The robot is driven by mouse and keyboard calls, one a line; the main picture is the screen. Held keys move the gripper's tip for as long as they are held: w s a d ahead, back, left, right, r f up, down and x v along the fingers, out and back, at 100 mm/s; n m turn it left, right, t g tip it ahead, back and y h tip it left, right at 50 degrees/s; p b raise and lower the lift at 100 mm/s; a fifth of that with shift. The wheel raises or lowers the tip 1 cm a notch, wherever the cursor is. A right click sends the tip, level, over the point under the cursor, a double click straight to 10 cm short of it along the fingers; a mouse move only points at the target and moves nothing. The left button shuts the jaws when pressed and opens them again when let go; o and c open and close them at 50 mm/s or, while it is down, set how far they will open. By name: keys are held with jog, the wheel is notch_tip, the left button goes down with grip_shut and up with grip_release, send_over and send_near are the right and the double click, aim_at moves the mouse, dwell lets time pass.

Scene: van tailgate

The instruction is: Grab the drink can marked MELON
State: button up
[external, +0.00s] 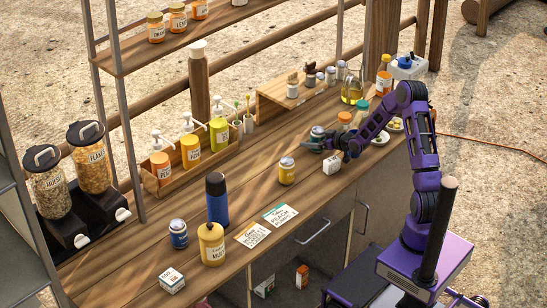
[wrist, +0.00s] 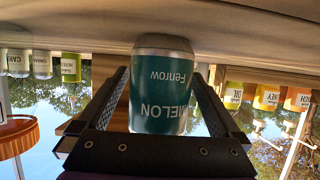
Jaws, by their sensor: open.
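The can marked MELON (wrist: 162,95), teal with silver ends, fills the middle of the wrist view, upside down there. My gripper (wrist: 160,74) is open, with one finger on each side of the can. I cannot tell whether either finger touches it. In the external view my gripper (external: 322,144) is low over the wooden counter, right of the middle. The can's silver top and a bit of its side (external: 316,132) show there beside the fingers; the rest is mostly hidden.

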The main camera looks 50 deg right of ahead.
jog(key=shift+w+f, duration=0.2)
jog(key=shift+w, duration=0.25)
jog(key=shift+r, duration=0.1)
jog(key=c, duration=1.3)
